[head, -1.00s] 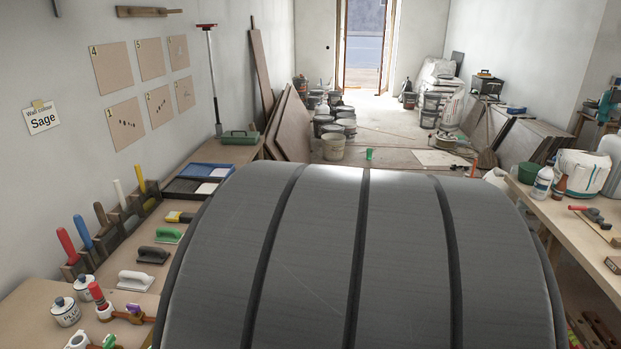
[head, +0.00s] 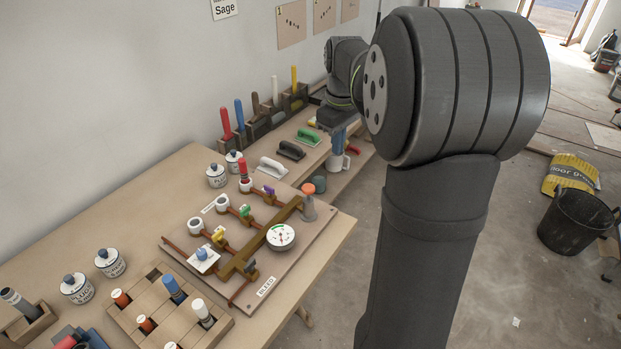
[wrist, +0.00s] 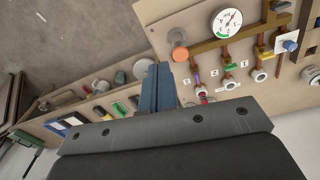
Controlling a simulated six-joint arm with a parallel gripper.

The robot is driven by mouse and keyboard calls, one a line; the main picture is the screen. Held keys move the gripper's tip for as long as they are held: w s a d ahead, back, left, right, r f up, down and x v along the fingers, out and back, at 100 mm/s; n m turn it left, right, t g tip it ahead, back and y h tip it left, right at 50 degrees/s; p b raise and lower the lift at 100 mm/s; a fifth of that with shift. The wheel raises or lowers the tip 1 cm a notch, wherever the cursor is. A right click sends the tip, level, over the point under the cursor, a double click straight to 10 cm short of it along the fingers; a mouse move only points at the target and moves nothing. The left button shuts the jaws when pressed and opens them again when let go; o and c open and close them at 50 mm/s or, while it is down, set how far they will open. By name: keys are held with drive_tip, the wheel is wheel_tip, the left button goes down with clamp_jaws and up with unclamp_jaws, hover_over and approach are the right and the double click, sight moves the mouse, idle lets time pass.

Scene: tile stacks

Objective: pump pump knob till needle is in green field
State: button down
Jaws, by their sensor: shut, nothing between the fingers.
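The pump knob is an orange cap (head: 308,188) on a grey cylinder at the far right corner of the pipe board (head: 325,222); it also shows in the wrist view (wrist: 180,53). The round white gauge (head: 280,237) sits on the brass manifold; it also shows in the wrist view (wrist: 227,23). Its dial has a green part, but the needle's exact position is too small to tell. My gripper (head: 337,146) has blue fingers, shut and empty, beyond the knob and apart from it. The fingers also show in the wrist view (wrist: 157,86).
Valves with coloured handles and a BLEED label (head: 267,286) lie on the board. A wooden block with pegs (head: 170,310) stands in front. White jars (head: 110,262) stand to the left. A black bucket (head: 577,222) stands on the floor.

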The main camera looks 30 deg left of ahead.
drive_tip(key=n, duration=0.2)
hover_over(309, 188)
drive_tip(key=shift+s+d+r, duration=0.15)
drive_tip(key=shift+s+d, duration=0.05)
drive_tip(key=shift+d, duration=0.15)
drive_tip(key=f, duration=1.4)
drive_tip(key=shift+w+a, duration=0.2)
drive_tip(key=shift+a, duration=0.15)
